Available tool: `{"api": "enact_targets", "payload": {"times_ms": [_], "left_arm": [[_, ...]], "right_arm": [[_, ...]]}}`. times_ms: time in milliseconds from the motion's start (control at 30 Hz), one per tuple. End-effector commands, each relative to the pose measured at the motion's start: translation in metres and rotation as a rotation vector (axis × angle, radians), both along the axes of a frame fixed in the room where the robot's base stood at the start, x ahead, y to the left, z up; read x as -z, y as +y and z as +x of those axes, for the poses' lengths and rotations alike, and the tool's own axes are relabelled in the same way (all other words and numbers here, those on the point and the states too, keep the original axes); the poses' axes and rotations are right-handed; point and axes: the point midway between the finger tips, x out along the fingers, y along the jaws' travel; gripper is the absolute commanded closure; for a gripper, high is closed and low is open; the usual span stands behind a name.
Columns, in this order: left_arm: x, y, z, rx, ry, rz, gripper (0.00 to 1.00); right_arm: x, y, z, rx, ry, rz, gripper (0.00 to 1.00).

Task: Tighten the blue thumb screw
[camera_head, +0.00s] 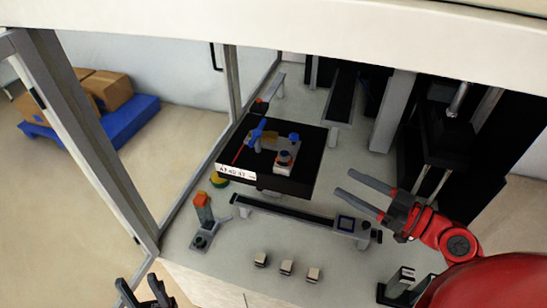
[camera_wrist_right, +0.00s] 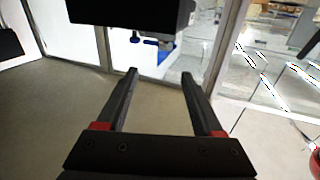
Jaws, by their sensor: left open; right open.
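A black block (camera_head: 232,153) with a white label stands on the bench and carries a small fixture. On it are a blue winged piece (camera_head: 257,132) and a small blue knob (camera_head: 294,137); I cannot tell for certain which is the thumb screw. Blue parts (camera_wrist_right: 151,42) also show near the top middle of the right wrist view, beyond the fingertips and apart from them. My right gripper (camera_head: 344,182) is open and empty, to the right of the block; its spread fingers (camera_wrist_right: 159,74) show in the wrist view. My left gripper (camera_head: 142,285) is open at the bottom left.
A rail (camera_head: 290,213) lies in front of the block. An orange-topped post (camera_head: 203,202) stands left of it. Several small blocks (camera_head: 287,268) sit near the front. A frame post (camera_head: 90,140) stands at left and dark machinery (camera_head: 447,135) at right. Bench between rail and small blocks is clear.

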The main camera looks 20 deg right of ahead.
Motion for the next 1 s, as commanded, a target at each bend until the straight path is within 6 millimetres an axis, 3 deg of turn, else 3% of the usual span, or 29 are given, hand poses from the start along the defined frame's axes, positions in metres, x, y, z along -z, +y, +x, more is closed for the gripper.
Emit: {"api": "enact_targets", "payload": {"times_ms": [100,267,1000], "left_arm": [[-0.001,0.000,0.000,0.000,0.000,0.000,0.50],[-0.008,0.000,0.000,0.000,0.000,0.000,0.50],[-0.048,0.000,0.000,0.000,0.000,0.000,0.50]], "right_arm": [[0.002,0.008,-0.004,-0.026,0.003,-0.032,0.31],[0.000,0.021,0.010,-0.030,0.003,-0.028,0.31],[-0.001,0.102,0.114,-0.027,0.003,-0.028,0.31]]}}
